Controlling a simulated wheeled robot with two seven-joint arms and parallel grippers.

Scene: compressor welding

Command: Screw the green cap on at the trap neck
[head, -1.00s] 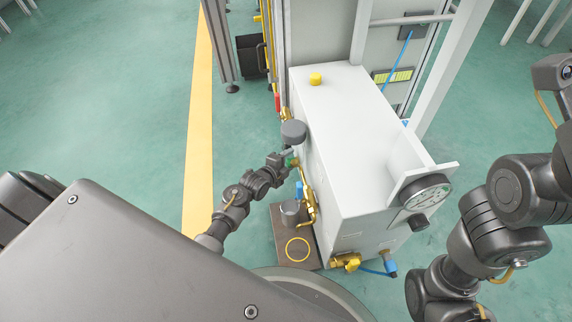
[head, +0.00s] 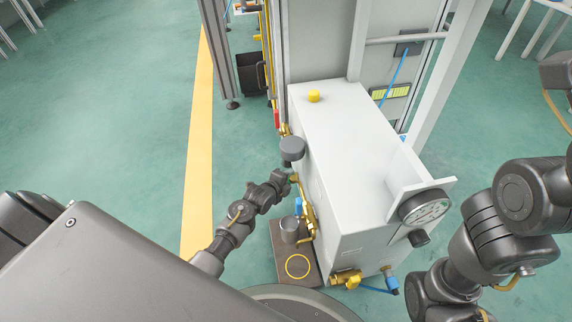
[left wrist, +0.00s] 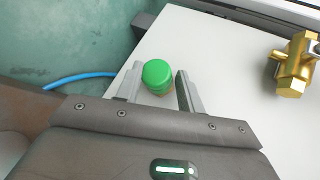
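The green cap (left wrist: 157,74) shows in the left wrist view between the two fingers of my left gripper (left wrist: 157,78). The fingers stand apart with a narrow gap on the cap's right side; contact on its left side is unclear. A little brass shows just under the cap, but its seating on the neck is hidden. In the head view my left gripper (head: 290,178) is beside the left face of the white compressor housing (head: 350,150), below a grey round knob (head: 291,149). A brass pipe run (head: 309,216) is below it. My right gripper is outside the views.
A grey cup (head: 289,230) stands on a brown plate (head: 283,267) with a yellow ring. A pressure gauge (head: 424,208) and a brass valve (head: 346,278) are at the housing's front end. A brass fitting (left wrist: 294,65) shows at right in the wrist view. Floor at left is clear.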

